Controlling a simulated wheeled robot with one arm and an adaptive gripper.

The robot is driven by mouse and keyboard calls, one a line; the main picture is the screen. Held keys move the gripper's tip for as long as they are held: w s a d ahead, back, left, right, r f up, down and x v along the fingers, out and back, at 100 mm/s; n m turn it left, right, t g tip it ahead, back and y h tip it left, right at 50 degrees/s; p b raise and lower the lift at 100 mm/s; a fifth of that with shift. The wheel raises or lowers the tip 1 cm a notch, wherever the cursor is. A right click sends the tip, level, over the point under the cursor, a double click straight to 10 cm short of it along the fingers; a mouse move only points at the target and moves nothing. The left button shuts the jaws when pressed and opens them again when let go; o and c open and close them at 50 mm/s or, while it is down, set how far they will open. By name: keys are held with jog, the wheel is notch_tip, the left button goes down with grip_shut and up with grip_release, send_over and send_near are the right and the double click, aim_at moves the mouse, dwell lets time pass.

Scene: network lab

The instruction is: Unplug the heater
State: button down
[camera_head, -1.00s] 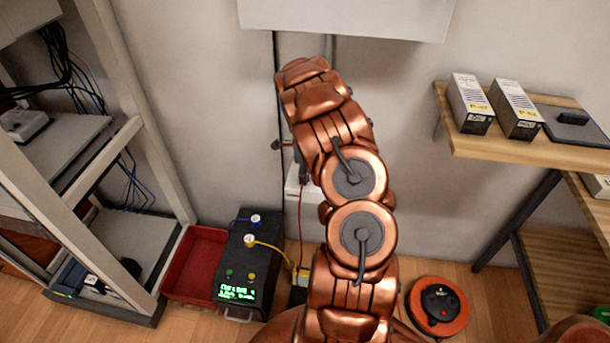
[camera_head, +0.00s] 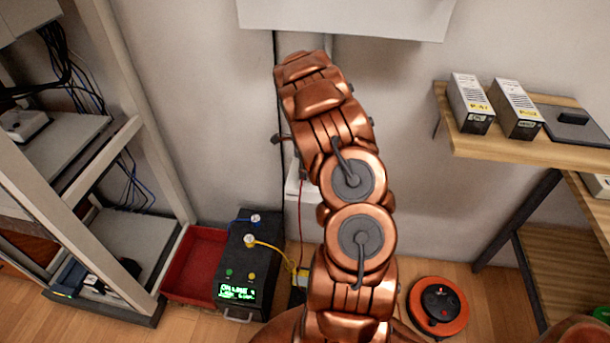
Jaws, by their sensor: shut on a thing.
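My copper arm rises through the middle of the view and bends away towards the wall, and its far end hides my gripper. No fingertips can be made out. A thin red cord (camera_head: 300,215) runs down along the arm's left side, and its upper part passes behind the arm. A white box (camera_head: 294,192) low at the wall is partly covered by the arm. A yellow plug (camera_head: 302,278) sits by the floor left of the arm, with a yellow cable running to a black device. I cannot tell which thing is the heater; its plug is not clearly visible.
The black device (camera_head: 248,262) with a green display stands beside a red bin (camera_head: 195,265). A metal rack (camera_head: 125,150) is at left. An orange cable reel (camera_head: 437,307) lies on the floor at right, near a wooden shelf (camera_head: 500,147). A white panel (camera_head: 350,15) hangs above.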

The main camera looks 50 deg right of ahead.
jog(key=shift+r, duration=1.9)
